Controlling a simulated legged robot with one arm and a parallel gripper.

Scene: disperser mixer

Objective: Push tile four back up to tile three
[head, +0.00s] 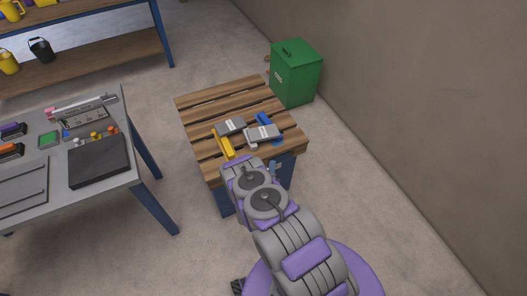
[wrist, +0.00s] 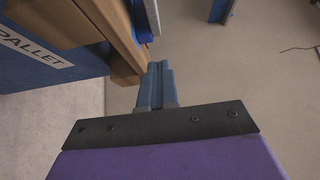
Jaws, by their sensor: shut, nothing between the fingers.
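Two grey tiles with white labels lie on the wooden pallet top (head: 215,97) in the head view. One tile (head: 230,127) is on the left, near a yellow bar (head: 226,144). The other tile (head: 262,133) is to the right and slightly nearer, by a blue piece (head: 264,119). The label numbers are too small to read, so I cannot tell which is tile four. My gripper (head: 274,165) is at the pallet's near edge, below the right tile. In the wrist view its blue fingers (wrist: 157,80) are together and empty, beside the wooden edge. I cannot tell whether they touch anything.
A blue base marked PALLET (wrist: 40,60) shows in the wrist view. A green bin (head: 296,75) stands behind the pallet, near the wall. A grey workbench (head: 45,165) with tools is on the left. Open floor lies right of the pallet.

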